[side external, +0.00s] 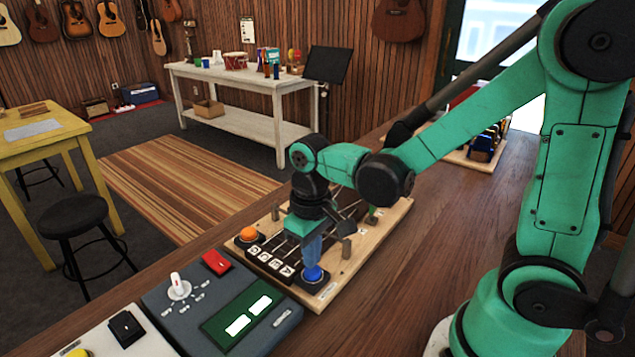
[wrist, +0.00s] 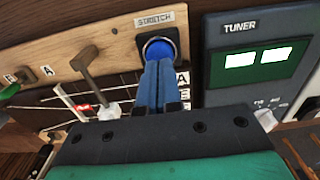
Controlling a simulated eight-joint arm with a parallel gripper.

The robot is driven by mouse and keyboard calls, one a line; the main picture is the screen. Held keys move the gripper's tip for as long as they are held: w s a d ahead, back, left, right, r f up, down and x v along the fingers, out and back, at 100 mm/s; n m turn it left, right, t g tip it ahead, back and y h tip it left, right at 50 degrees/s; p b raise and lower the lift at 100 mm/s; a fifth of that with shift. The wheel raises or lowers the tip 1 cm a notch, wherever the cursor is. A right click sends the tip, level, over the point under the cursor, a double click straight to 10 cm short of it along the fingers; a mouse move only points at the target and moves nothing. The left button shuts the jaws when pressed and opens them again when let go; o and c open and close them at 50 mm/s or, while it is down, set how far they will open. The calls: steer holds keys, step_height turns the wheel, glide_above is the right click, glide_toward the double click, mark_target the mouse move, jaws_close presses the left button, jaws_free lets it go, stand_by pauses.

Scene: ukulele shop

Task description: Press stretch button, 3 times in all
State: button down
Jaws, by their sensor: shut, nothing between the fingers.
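The stretch button (wrist: 158,46) is a round blue button in a dark housing, under a label reading STRETCH in the wrist view. It also shows in the side view (side external: 314,273) at the near right corner of a wooden board (side external: 345,268). My gripper (wrist: 157,66) is shut with nothing between its blue fingers. Its fingertips are right at the blue button and overlap its lower part in the wrist view; in the side view my gripper (side external: 311,258) points down just above or on it. I cannot tell whether the button is pressed in.
An orange button (side external: 249,234) sits at the board's left corner. Metal pegs (wrist: 93,68) stand up from the board near my gripper. A grey tuner box (side external: 222,306) with a green lit display, a white knob and a red switch lies beside the board.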

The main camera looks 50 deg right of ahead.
steer(key=shift+r, duration=2.9)
steer(key=t, duration=0.2)
steer(key=r+t, duration=0.1)
steer(key=t, duration=0.1)
steer(key=s+d+r+t, duration=0.1)
steer(key=t, duration=0.2)
steer(key=shift+r, duration=0.1)
steer(key=shift+w+a+f+g, duration=0.15)
steer(key=shift+f+g, duration=1)
steer(key=shift+w+a+f+g, duration=0.15)
steer(key=shift+a+f+g, duration=0.05)
steer(key=shift+f+g, duration=1)
steer(key=shift+w+a+f+g, duration=0.15)
steer(key=shift+f+g, duration=1)
steer(key=shift+f, duration=0.3)
